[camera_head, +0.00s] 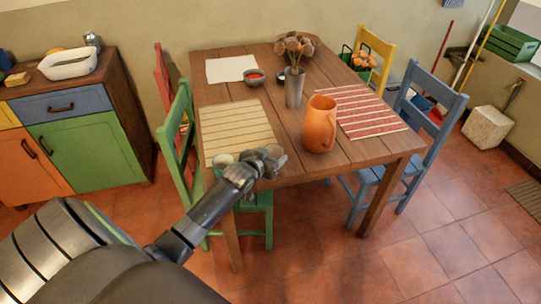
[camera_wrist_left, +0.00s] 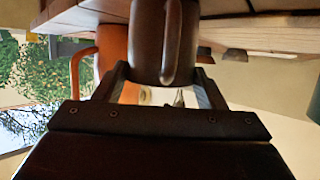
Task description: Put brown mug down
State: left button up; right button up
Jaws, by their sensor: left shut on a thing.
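My left gripper (camera_head: 268,163) is at the near edge of the wooden table (camera_head: 350,152), just right of the wooden slatted mat. In the left wrist view, my left gripper (camera_wrist_left: 163,84) is shut on the brown mug (camera_wrist_left: 148,35). The mug's dark body is between the two fingers, with its handle towards the camera. In the head view I cannot make out the mug clearly behind the gripper. I cannot tell whether its base touches the table. My right gripper is not in view.
An orange pitcher (camera_head: 320,125) stands close right of the gripper. A slatted mat (camera_head: 237,130) has a small pale cup (camera_head: 222,160) at its near edge. Chairs surround the table.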

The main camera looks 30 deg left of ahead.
pick_arm(q)
jog(key=o, duration=1.1)
jog(key=shift+r, duration=0.1)
jog(key=v, duration=1.2)
